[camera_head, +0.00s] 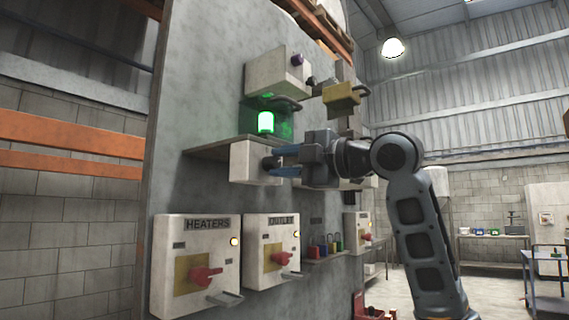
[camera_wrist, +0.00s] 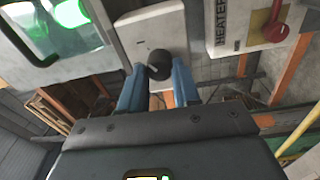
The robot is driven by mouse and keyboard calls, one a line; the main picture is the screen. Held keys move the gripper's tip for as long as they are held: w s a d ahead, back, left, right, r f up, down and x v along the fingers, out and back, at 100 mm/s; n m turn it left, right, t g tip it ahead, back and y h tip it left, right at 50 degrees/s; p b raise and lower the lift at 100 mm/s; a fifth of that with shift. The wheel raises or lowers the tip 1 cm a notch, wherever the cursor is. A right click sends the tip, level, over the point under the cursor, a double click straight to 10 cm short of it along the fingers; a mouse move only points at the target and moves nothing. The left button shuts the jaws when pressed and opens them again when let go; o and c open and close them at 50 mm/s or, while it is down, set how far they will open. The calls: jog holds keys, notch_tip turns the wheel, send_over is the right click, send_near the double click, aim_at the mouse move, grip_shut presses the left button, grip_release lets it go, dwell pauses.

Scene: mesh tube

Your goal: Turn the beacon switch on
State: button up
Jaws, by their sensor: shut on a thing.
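A small white switch box (camera_head: 241,163) sits on the grey panel below a shelf, and in the wrist view it fills the top middle (camera_wrist: 148,30). A round dark knob (camera_wrist: 159,64) sticks out from its face. My gripper (camera_head: 272,163) reaches it from the right, and its two blue fingers are shut on the knob, one on each side. A beacon (camera_head: 265,122) above the box glows green. The green glow also shows at the top left of the wrist view (camera_wrist: 70,12).
Below stand the HEATERS box (camera_head: 197,262) and a second labelled box (camera_head: 271,250), each with a red rotary handle. Several coloured padlocks (camera_head: 325,245) hang to their right.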

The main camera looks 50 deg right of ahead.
jog(key=shift+f+m, duration=0.1)
jog(key=shift+m, duration=0.5)
jog(key=o, duration=1.1)
jog(key=shift+c, duration=0.2)
jog(key=s+b, duration=0.1)
jog(key=s, duration=0.6)
jog(key=shift+s+d+f, duration=0.15)
jog(key=shift+s+d, duration=0.1)
jog(key=shift+s, duration=0.15)
jog(key=shift+f, duration=0.1)
